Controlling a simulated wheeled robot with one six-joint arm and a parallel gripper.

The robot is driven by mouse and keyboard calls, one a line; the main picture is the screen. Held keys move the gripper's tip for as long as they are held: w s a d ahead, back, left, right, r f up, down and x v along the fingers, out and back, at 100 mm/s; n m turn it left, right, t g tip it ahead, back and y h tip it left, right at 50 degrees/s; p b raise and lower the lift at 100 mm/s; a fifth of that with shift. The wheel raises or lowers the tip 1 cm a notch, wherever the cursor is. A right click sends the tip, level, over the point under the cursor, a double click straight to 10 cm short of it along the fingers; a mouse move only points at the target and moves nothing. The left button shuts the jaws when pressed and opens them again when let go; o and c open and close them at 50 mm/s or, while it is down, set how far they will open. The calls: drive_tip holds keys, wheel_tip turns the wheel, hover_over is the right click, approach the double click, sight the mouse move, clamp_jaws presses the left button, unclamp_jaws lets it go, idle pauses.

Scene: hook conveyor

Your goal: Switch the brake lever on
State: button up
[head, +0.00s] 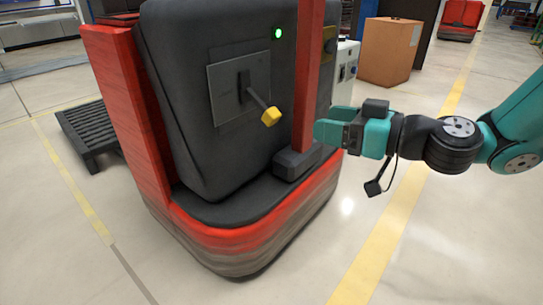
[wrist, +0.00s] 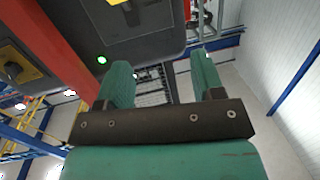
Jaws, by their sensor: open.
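The brake lever is a dark arm with a yellow knob (head: 270,117) on a grey plate (head: 226,102) on the dark machine body. It sticks out and slopes down to the right in the head view. My gripper (head: 320,131) is to the right of the knob, apart from it, beside the lower part of the red post. In the wrist view its two teal fingers (wrist: 163,72) are spread with nothing between them. A bit of yellow at the top edge there may be part of the lever; I cannot tell.
The red post (head: 309,80) stands between the lever and my arm. A green light (head: 278,33) glows above the plate. A yellow-plated switch (wrist: 17,68) is beyond the post. A cardboard box (head: 390,52) stands behind. The floor at right is free.

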sight(277, 119)
drive_tip(key=w+d+f+m+t+b, duration=0.1)
drive_tip(key=w+d+f+t+b, duration=0.15)
drive_tip(key=f, duration=0.35)
drive_tip(key=shift+h, duration=0.3)
drive_tip(key=p+x, duration=0.2)
drive_tip(key=x, duration=1.5)
drive_tip(key=shift+w+a+r+p, duration=0.1)
drive_tip(key=shift+w+p, duration=0.3)
drive_tip(key=shift+w, duration=0.05)
